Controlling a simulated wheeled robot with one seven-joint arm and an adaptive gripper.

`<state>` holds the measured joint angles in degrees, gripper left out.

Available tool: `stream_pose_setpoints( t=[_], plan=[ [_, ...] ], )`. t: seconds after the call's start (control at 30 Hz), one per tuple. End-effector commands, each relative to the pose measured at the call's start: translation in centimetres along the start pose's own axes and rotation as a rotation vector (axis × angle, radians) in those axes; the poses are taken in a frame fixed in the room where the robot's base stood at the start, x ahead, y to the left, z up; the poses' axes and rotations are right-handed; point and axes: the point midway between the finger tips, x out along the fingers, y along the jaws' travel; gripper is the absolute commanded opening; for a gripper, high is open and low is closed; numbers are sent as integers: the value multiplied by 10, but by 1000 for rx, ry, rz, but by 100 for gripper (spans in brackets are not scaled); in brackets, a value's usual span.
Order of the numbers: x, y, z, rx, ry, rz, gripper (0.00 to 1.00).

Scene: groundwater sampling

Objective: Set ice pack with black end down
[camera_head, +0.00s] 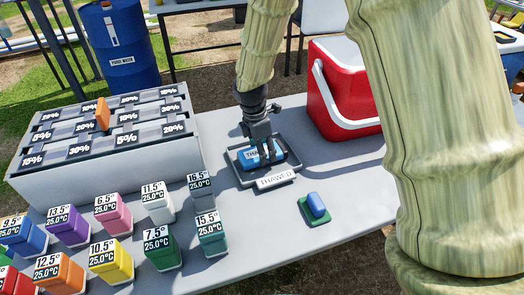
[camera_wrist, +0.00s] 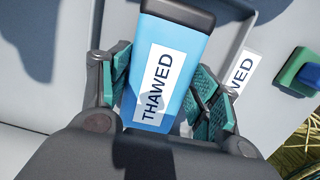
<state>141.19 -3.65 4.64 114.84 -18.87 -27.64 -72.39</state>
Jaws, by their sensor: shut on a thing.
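The blue ice pack (camera_head: 251,155) carries a white "THAWED" label and lies flat, in or just over a grey tray (camera_head: 234,168) on the table. In the wrist view the ice pack (camera_wrist: 184,58) is between the green-padded fingers of my gripper (camera_wrist: 165,95). My gripper (camera_head: 266,153) points down over the tray and is shut on the pack across its sides. I cannot tell whether the pack touches the tray floor.
A "THAWED" sign (camera_head: 276,179) stands at the tray's front. A blue block on a green base (camera_head: 316,206) is to its right. A red cooler (camera_head: 340,92) stands behind. A grey slotted rack (camera_head: 150,155) and several coloured boxes (camera_head: 111,214) fill the left.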

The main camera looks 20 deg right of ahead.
Motion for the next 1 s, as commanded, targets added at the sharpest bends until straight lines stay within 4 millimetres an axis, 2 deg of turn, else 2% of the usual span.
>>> stream_pose_setpoints(
  t=[0.07,0.43,0.47,0.57,1.0],
  plan=[
    [6,0,-1,0,-1,0,29],
    [9,0,-1,0,0,1,29],
    [9,0,-1,0,0,1,66],
    [9,0,-1,0,0,1,84],
    [6,0,-1,0,-1,2,84]
  ],
)
